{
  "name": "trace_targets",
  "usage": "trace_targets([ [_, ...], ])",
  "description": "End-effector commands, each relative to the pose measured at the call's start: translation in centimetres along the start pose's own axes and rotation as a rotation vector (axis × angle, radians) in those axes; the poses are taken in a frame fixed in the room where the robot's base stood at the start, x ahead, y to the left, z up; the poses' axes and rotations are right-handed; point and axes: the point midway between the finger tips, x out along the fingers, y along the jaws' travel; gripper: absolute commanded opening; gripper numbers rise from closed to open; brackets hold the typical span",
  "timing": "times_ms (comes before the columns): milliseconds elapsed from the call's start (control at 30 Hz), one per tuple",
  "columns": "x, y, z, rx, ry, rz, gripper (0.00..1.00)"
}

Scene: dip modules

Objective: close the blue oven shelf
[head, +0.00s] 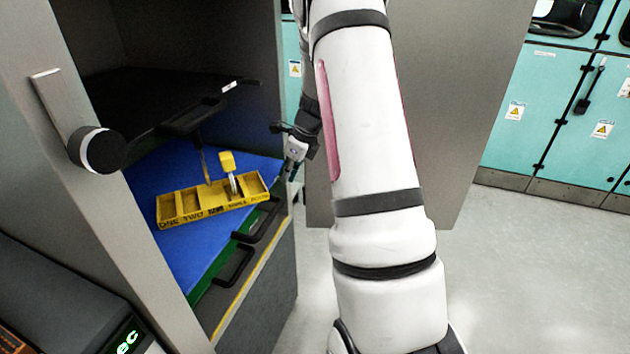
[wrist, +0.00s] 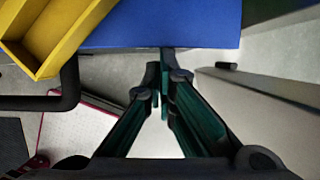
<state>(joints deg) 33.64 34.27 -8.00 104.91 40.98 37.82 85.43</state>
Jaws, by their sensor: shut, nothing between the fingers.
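The blue oven shelf (head: 185,255) sticks out of the grey oven cabinet (head: 75,120). Its green front edge carries two black handles, a near one (head: 235,266) and a far one (head: 262,222). A yellow compartment tray (head: 213,208) lies on the shelf. My gripper (head: 291,174) is shut and empty just beyond the shelf's far front corner. In the wrist view, the shut fingertips (wrist: 164,72) are close to the edge of the blue shelf (wrist: 160,25); whether they touch it is unclear. The yellow tray (wrist: 55,32) and a black handle (wrist: 68,85) show left of them.
A dark upper shelf (head: 150,100) is inside the oven above the blue one. A grey panel (head: 455,110) stands behind my arm. Teal cabinets (head: 560,110) line the back right. The floor (head: 530,270) at the right is clear.

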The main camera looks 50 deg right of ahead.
Motion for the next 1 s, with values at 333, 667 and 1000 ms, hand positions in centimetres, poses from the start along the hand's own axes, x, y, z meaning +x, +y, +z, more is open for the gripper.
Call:
trace_targets([
  [333,3.2,0.1,7.7,-0.005,-0.001,0.001,0.00],
  [667,4.4,0.0,10.8,-0.002,0.000,0.001,0.00],
  [1000,4.5,0.0,11.3,-0.001,-0.002,0.000,0.00],
])
